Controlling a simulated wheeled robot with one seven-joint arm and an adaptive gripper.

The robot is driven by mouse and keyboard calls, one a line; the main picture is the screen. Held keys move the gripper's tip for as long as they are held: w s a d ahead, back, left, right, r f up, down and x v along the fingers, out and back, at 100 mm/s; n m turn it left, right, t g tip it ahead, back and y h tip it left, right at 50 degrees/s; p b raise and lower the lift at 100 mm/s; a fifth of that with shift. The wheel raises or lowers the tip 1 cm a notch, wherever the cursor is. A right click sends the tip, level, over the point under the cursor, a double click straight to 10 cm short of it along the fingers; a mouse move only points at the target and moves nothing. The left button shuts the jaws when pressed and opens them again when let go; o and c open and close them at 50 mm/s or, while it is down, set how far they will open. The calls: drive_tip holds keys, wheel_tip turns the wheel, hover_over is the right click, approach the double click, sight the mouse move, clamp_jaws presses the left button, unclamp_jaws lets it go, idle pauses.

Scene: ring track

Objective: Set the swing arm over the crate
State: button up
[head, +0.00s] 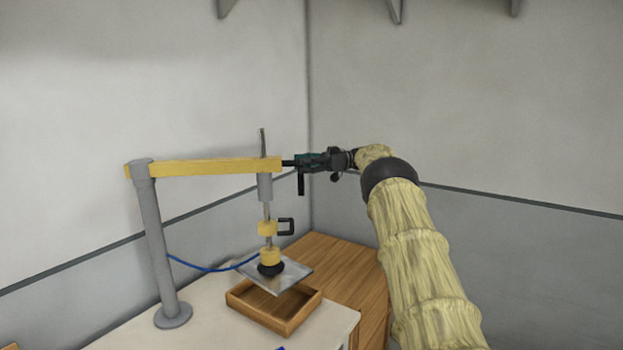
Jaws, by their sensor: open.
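The swing arm is a yellow beam (205,168) on a grey upright post (157,245) at the left of the table. From its right end hangs a vertical rod with a black-framed handle (286,227) and a black suction cup (271,268). A flat metal plate (298,277) lies under the cup. The open wooden crate (262,318) sits on the table, and the plate overlaps its back part in the picture. I cannot tell whether plate and crate touch. My gripper (300,167) is open at the beam's right end; contact is unclear.
The pale table (215,328) has free room between post and crate. A brown wooden surface (345,275) stands behind and right of it. A blue hose (205,268) sags from post to cup. Grey walls meet in a corner behind; shelf brackets (397,10) are high up.

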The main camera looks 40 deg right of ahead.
drive_tip(key=r, duration=0.5)
drive_tip(key=shift+w+a+r, duration=0.2)
drive_tip(key=shift+w+r, duration=0.05)
drive_tip(key=shift+w, duration=0.15)
drive_tip(key=shift+s+a, duration=0.15)
